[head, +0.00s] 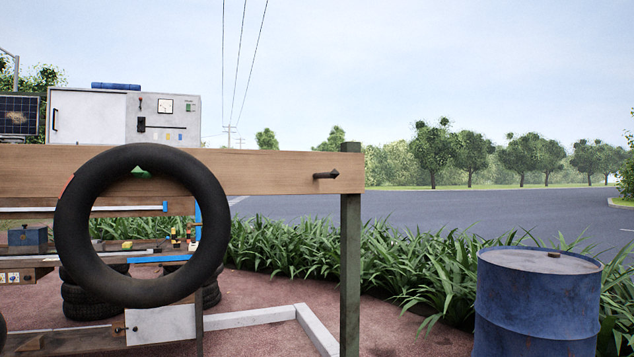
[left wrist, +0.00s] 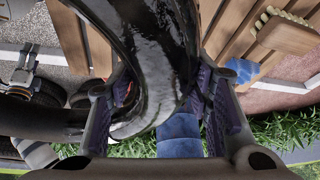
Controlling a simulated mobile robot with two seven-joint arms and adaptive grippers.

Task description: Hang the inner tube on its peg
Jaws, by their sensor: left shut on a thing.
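The inner tube (head: 206,205) is a thick black ring, upright in front of the wooden beam (head: 265,172) in the head view. A small green pointed thing (head: 140,172) shows just under the inside of its top edge; I cannot tell whether the tube touches it. A dark peg (head: 327,175) sticks out near the beam's right end, with nothing on it. In the left wrist view my left gripper (left wrist: 163,108) is shut on the glossy black tube (left wrist: 148,45), one finger on each side. This gripper does not show in the head view.
A green post (head: 350,255) holds up the beam's right end. A blue barrel (head: 537,300) stands at the right.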

